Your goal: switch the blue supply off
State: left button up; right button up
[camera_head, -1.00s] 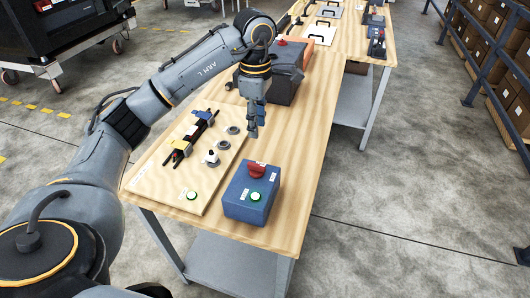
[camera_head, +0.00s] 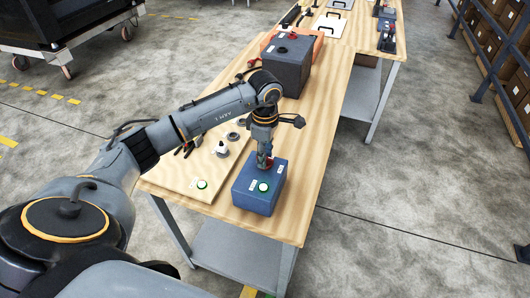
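The blue supply box (camera_head: 257,202) stands near the front end of the wooden table. Its top bears a round white button with a green rim (camera_head: 263,187) and small labels. My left gripper (camera_head: 265,162) points down at the back of its top, where the red rotary knob (camera_head: 271,161) sits. Only a bit of red shows beside the fingers. The fingers hide most of the knob, and I cannot tell how it is turned or whether they are closed on it. My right gripper is out of view.
A wooden board (camera_head: 178,180) with another green-rimmed button, round fittings and a dark part lies left of the box, partly behind my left arm. A dark grey box (camera_head: 287,62) stands farther back on the table (camera_head: 325,112). The table strip right of the blue box is clear.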

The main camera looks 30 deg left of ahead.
pick_arm(q)
jog(key=shift+c, duration=0.4)
grip_shut()
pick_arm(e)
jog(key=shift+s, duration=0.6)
